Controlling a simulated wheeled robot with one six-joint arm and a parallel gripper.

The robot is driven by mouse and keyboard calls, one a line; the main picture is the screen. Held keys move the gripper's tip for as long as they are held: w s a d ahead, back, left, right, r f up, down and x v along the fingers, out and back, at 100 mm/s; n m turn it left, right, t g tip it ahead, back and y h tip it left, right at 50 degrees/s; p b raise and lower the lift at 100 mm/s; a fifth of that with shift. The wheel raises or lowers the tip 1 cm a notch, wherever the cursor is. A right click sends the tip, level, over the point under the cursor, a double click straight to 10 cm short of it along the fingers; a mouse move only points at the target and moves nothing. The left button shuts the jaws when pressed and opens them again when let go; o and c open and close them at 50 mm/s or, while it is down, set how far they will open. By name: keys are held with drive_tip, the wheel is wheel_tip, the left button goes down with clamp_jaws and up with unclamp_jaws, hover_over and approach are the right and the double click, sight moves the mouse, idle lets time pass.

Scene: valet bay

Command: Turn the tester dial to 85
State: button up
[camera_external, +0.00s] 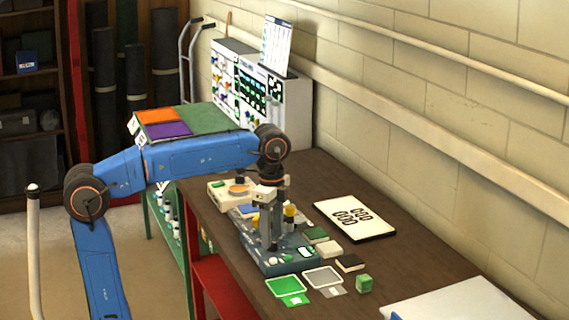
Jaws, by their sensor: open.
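The device under my arm (285,260) looks like the tester, a grey-blue box with small controls and a light display on top, standing on the brown bench. A yellow knob-like part (290,212) shows behind my gripper. I cannot tell which part is the dial, and no number can be read. My gripper (270,245) points straight down over the box, with its fingertips at or just above the top face. It is open with nothing visible between its fingers. My gripper and wrist hide part of the box.
Green and grey trays (287,287), small blocks (364,284) and a white binder-like object (455,302) lie at the front. A beige device (230,193) stands behind. A block wall bounds the bench's right side.

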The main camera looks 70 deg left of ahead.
wheel_tip(320, 180, up, 16)
drive_tip(key=shift+f, duration=0.2)
idle(0.6)
